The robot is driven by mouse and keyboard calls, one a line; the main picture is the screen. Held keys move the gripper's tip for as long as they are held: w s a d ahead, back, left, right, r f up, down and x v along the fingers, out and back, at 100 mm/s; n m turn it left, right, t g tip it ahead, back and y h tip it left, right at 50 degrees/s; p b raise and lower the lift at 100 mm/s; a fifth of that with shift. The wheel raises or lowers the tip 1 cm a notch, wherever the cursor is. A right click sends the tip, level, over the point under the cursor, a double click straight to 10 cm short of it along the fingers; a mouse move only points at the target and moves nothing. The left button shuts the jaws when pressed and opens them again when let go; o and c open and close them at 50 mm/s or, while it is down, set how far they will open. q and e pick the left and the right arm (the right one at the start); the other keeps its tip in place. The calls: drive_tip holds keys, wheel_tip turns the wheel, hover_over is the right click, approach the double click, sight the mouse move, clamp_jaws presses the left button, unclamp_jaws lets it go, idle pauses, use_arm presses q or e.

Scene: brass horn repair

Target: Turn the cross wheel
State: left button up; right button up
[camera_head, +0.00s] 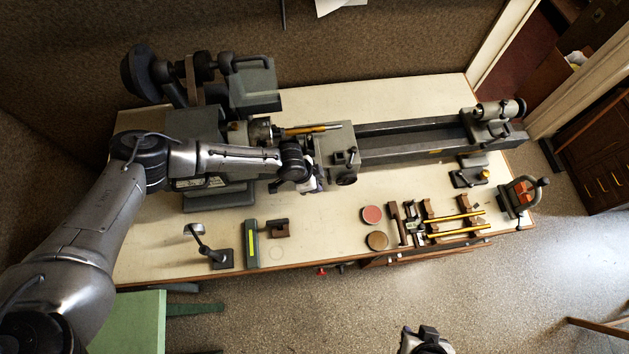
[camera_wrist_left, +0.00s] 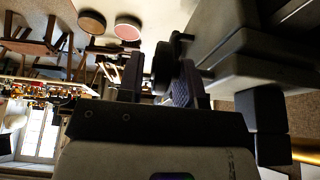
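The cross wheel (camera_head: 346,180) is a small dark handwheel on the front of the lathe's carriage (camera_head: 338,145). My left arm reaches over the headstock, and its gripper (camera_head: 314,186) is just left of the wheel, mostly hidden by the wrist. In the left wrist view the dark wheel (camera_wrist_left: 163,68) lies between the two fingers of the left gripper (camera_wrist_left: 163,85). The fingers stand apart with a narrow gap beside the wheel; firm contact does not show. My right gripper (camera_head: 425,340) is at the bottom edge, far from the lathe, its fingers unclear.
The lathe bed (camera_head: 410,138) runs right to the tailstock (camera_head: 492,120). Bench between wheel and tins is clear.

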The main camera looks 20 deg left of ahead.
use_arm(q)
clamp_jaws()
drive_tip(key=shift+d+r, duration=0.1)
drive_tip(key=shift+d+r+g+y+p, duration=0.1)
drive_tip(key=shift+d+g+y+p, duration=0.1)
drive_tip(key=shift+g+y+p, duration=0.3)
drive_tip(key=shift+d+g+y+p, duration=0.1)
drive_tip(key=shift+g+y+p, duration=0.25)
drive_tip(key=shift+y, duration=0.45)
drive_tip(key=shift+w+d+g+y, duration=0.1)
drive_tip(key=shift+g+y, duration=0.45)
drive_tip(key=shift+y, duration=0.45)
drive_tip(key=shift+f+g+y, duration=0.3)
drive_tip(key=shift+g+y, duration=0.5)
drive_tip(key=shift+y, duration=0.5)
drive_tip(key=shift+b, duration=0.3)
